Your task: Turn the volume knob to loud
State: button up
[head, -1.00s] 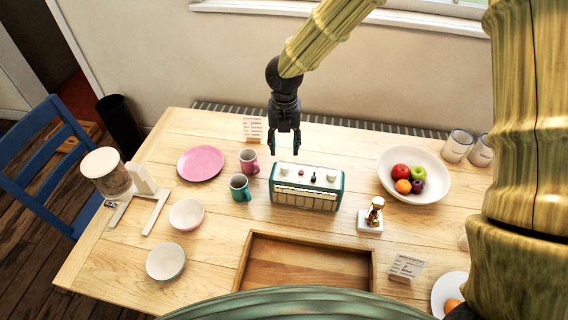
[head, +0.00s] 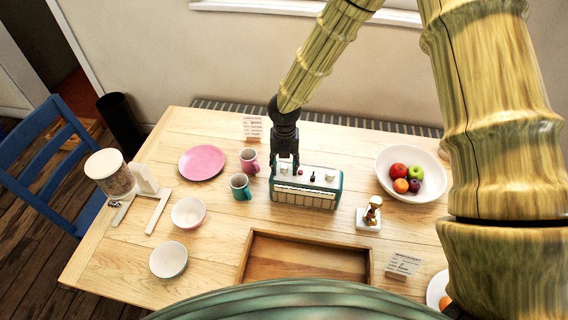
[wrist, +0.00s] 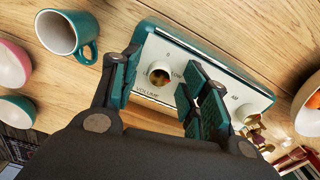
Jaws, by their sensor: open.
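A teal and cream radio (head: 306,188) stands on the wooden table, with knobs on its pale top panel. My gripper (head: 285,168) is open and points down over the left end of the radio's top. In the wrist view my gripper (wrist: 165,90) has one finger on each side of the knob, with gaps visible. I cannot tell how far the fingertips are above the panel. A second knob (wrist: 245,112) is further right.
A teal mug (head: 240,187) and a pink mug (head: 249,160) stand close left of the radio. A small figurine (head: 370,213) and a white fruit bowl (head: 398,188) are to its right. A wooden tray (head: 306,257) lies in front.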

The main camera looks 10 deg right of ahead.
grip_shut()
